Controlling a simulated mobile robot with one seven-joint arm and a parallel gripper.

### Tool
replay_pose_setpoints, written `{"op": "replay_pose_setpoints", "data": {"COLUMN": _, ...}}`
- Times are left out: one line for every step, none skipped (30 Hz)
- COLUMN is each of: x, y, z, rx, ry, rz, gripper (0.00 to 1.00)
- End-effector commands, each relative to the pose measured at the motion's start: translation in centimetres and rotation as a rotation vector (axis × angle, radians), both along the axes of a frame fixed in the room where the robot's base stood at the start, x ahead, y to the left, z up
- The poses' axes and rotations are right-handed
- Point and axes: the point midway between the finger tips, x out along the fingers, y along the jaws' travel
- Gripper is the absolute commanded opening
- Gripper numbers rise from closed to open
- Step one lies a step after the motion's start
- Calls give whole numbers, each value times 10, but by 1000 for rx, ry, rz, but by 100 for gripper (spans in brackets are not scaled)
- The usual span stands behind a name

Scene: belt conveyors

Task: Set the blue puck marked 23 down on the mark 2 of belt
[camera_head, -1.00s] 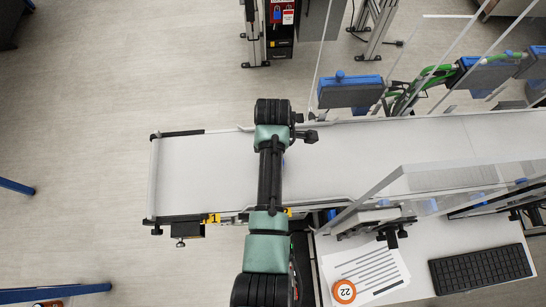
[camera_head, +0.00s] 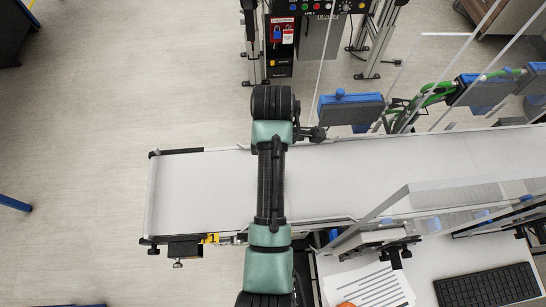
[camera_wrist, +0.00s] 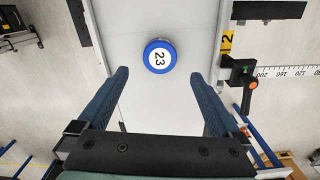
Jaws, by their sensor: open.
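The blue puck marked 23 (camera_wrist: 160,56) lies flat on the white belt (camera_wrist: 133,22) in the wrist view, its number turned sideways. The yellow mark 2 (camera_wrist: 227,41) is on the belt's right edge there, nearly level with the puck. My gripper (camera_wrist: 160,76) is open and empty. Its two blue fingers are spread wide, and the puck lies just beyond the tips, between their lines and touching neither. In the head view the belt (camera_head: 200,190) runs under my arm. The arm hides the puck, the gripper and mark 2 there.
Yellow mark 1 (camera_head: 211,238) is on the belt's near edge. A clear guard (camera_head: 400,205) stands over the belt at right. Blue boxes (camera_head: 351,108) line its far side. A keyboard (camera_head: 487,286), papers (camera_head: 375,288) and a cut-off orange puck (camera_head: 346,304) lie at lower right.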

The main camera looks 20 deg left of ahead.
Motion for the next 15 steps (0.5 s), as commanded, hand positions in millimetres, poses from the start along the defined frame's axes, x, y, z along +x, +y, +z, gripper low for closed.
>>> {"op": "replay_pose_setpoints", "data": {"x": 1, "y": 0, "z": 9, "rx": 1, "ry": -6, "rz": 0, "gripper": 100}}
{"op": "replay_pose_setpoints", "data": {"x": 1, "y": 0, "z": 15, "rx": 1, "ry": -4, "rz": 1, "gripper": 100}}
{"op": "replay_pose_setpoints", "data": {"x": 1, "y": 0, "z": 24, "rx": 1, "ry": -3, "rz": 1, "gripper": 100}}
{"op": "replay_pose_setpoints", "data": {"x": 0, "y": 0, "z": 27, "rx": 1, "ry": -3, "rz": 1, "gripper": 100}}
{"op": "replay_pose_setpoints", "data": {"x": 0, "y": 0, "z": 31, "rx": 0, "ry": -1, "rz": 1, "gripper": 100}}
{"op": "replay_pose_setpoints", "data": {"x": 0, "y": 0, "z": 34, "rx": 0, "ry": -1, "rz": 0, "gripper": 100}}
{"op": "replay_pose_setpoints", "data": {"x": 0, "y": 0, "z": 36, "rx": 0, "ry": -1, "rz": 0, "gripper": 100}}
{"op": "replay_pose_setpoints", "data": {"x": 0, "y": 0, "z": 38, "rx": 0, "ry": -1, "rz": 0, "gripper": 100}}
{"op": "replay_pose_setpoints", "data": {"x": 0, "y": 0, "z": 39, "rx": 0, "ry": -1, "rz": 0, "gripper": 100}}
{"op": "replay_pose_setpoints", "data": {"x": 0, "y": 0, "z": 40, "rx": 0, "ry": 0, "rz": 0, "gripper": 100}}
{"op": "replay_pose_setpoints", "data": {"x": 0, "y": 0, "z": 41, "rx": 0, "ry": 0, "rz": 0, "gripper": 100}}
{"op": "replay_pose_setpoints", "data": {"x": 0, "y": 0, "z": 41, "rx": 0, "ry": 0, "rz": 0, "gripper": 100}}
{"op": "replay_pose_setpoints", "data": {"x": 0, "y": 0, "z": 41, "rx": 0, "ry": 1, "rz": 0, "gripper": 100}}
{"op": "replay_pose_setpoints", "data": {"x": 0, "y": 0, "z": 41, "rx": 0, "ry": 1, "rz": 0, "gripper": 100}}
{"op": "replay_pose_setpoints", "data": {"x": 0, "y": 0, "z": 41, "rx": 0, "ry": 1, "rz": 0, "gripper": 100}}
